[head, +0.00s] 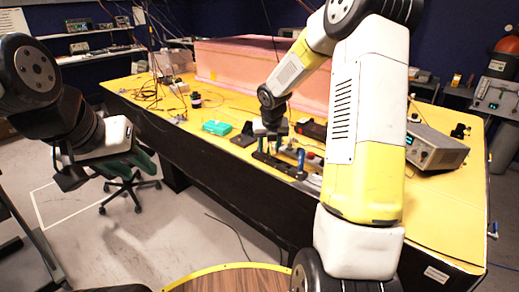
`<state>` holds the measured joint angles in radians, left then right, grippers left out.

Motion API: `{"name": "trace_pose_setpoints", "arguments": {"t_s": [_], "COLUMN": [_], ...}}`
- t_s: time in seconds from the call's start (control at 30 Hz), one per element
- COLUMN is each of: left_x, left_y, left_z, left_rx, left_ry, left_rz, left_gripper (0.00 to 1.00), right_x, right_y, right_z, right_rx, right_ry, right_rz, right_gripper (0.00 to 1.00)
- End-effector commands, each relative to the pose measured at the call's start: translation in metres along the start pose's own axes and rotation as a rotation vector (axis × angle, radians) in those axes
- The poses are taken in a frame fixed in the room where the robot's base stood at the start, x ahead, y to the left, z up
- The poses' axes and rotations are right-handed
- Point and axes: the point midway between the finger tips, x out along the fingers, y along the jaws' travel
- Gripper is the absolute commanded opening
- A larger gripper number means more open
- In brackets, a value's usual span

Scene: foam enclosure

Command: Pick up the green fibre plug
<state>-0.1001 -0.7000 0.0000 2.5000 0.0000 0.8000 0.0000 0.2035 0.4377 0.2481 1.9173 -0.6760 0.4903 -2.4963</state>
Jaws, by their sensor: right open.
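I cannot make out the green fibre plug for sure at this size. My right gripper (272,148) is open and points down over a dark fixture (284,165) on the yellow bench. Small upright pieces stand around its fingertips, one of them blue (301,158); the fingers hide part of this spot. I cannot tell whether they touch anything. My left gripper (72,174) is off to the left, over the floor and away from the bench; whether its jaws are open does not show.
The yellow bench (445,215) carries a teal box (217,127), a grey instrument (434,148), loose cables and a pink foam enclosure (232,66) at the back. A green chair (130,178) stands left of the bench. The bench's front right is clear.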

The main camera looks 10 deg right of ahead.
Motion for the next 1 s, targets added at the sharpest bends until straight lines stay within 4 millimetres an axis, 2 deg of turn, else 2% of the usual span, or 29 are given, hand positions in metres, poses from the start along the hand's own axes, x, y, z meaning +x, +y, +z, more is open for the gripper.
{"name": "trace_pose_setpoints", "arguments": {"t_s": [0.13, 0.4, 0.43, 0.63, 1.0], "left_x": [0.000, 0.000, 0.000, 0.000, 0.000], "left_y": [0.000, 0.000, 0.000, 0.000, 0.000], "left_z": [0.000, 0.000, 0.000, 0.000, 0.000], "left_rx": [0.000, 0.000, 0.000, 0.000, 0.000], "left_ry": [0.000, 0.000, 0.000, 0.000, 0.000], "left_rz": [0.000, 0.000, 0.000, 0.000, 0.000], "left_gripper": [0.36, 0.36, 0.36, 0.36, 0.36], "right_x": [0.019, 0.023, 0.023, 0.023, 0.022], "right_y": [0.001, 0.000, 0.000, 0.000, 0.000], "right_z": [-0.001, 0.000, 0.000, 0.000, 0.000], "right_rx": [-0.001, 0.001, 0.001, 0.001, 0.001], "right_ry": [0.002, 0.000, 0.000, 0.000, -0.001], "right_rz": [0.000, 0.000, 0.000, 0.000, 0.000], "right_gripper": [0.42, 0.42, 0.40, 0.01, 0.00]}}
